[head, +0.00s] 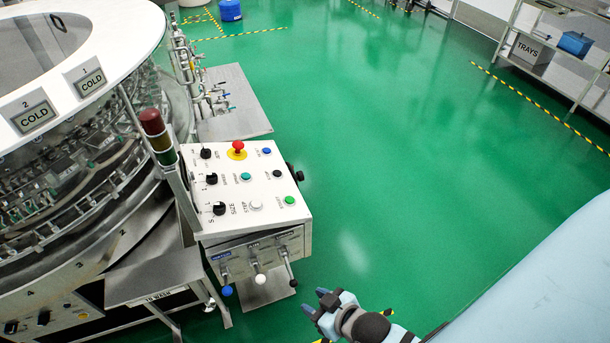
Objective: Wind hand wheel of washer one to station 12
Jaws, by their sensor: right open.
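The washer (100,210) is a large round machine at the left, with a white ring on top and numbered stations around its side. Station signs 1 and 2, both reading COLD, stand on the ring. Its white control console (268,206) carries knobs and buttons. A small black part (298,175) sticks out from the console's right side; I cannot tell whether it is the hand wheel. No station pointer can be read. My right gripper (314,301) is open and empty, low in the view, to the right of and apart from the console. My left gripper is out of view.
Levers with blue, white and black ends (259,278) hang at the console's front. A steel side table (155,275) stands left of it. A signal lamp (158,135) rises behind. A shelf (545,60) with trays stands far right. Green floor between is clear.

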